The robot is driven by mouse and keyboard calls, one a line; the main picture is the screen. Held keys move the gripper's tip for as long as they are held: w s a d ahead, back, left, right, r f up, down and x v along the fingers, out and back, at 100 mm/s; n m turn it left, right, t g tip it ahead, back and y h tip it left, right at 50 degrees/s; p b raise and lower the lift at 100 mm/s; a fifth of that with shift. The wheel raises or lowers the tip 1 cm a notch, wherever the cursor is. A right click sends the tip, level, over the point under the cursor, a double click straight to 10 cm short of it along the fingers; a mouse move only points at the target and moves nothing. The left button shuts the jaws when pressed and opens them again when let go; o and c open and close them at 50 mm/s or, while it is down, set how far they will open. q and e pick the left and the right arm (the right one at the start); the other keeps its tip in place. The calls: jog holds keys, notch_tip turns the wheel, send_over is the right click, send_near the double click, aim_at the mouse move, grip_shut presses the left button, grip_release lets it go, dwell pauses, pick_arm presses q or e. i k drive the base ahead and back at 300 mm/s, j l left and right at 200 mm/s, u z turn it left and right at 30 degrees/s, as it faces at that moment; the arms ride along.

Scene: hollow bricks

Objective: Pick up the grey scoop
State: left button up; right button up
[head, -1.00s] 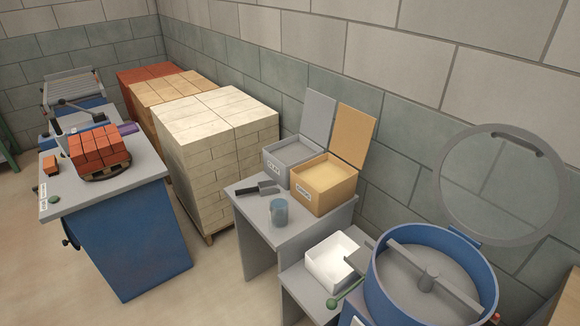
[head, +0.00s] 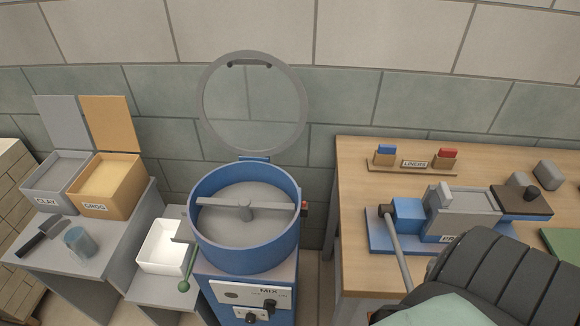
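The grey scoop (head: 50,226), with a dark handle, lies flat at the front left of the grey stand (head: 92,247) in the head view. It is in front of the grey CLAY box (head: 60,187) and left of a blue-grey cup (head: 78,242). Nothing touches the scoop that I can see.
A tan GROG box (head: 112,186) stands beside the clay box, lids up. A white bin (head: 161,247) and a blue mixer (head: 246,250) with a raised round lid (head: 254,103) stand to the right. A wooden bench (head: 353,220) holds a press (head: 462,220).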

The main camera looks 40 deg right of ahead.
aim_at(42, 236)
jog(key=z, duration=0.9)
jog(key=u, duration=1.45)
jog(key=j, duration=0.1)
jog(key=i, duration=0.05)
